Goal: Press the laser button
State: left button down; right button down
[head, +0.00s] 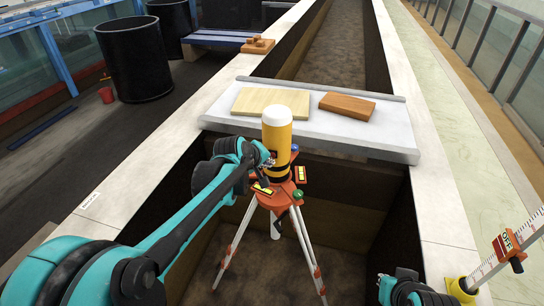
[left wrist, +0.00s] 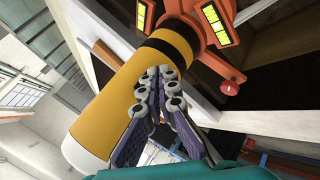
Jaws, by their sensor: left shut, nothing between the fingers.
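The laser unit is a yellow cylinder (head: 278,138) with a white cap, standing upright on an orange tripod (head: 282,194) inside the flume. My left gripper (head: 266,158) is shut and empty, with its tips close to the left side of the cylinder's lower part. In the left wrist view, the shut fingers (left wrist: 161,82) overlap the yellow cylinder (left wrist: 118,98) near its black band; I cannot tell whether they touch. I cannot make out a button on the cylinder. My right arm's end (head: 405,290) shows at the bottom right, its fingers unclear.
A white slab (head: 225,118) spans the flume behind the laser, bearing a pale board (head: 258,103) and a brown block (head: 347,106). Flume walls flank the tripod legs.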

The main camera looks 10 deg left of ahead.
pick_arm(q)
jog(key=shift+w, duration=0.15)
jog(key=shift+w, duration=0.3)
jog(key=shift+w, duration=0.4)
dwell(0.6)
jog(key=shift+s, duration=0.85)
jog(key=shift+s+a+p, duration=0.1)
jog(key=shift+s+p, duration=0.2)
jog(key=shift+s, duration=2.2)
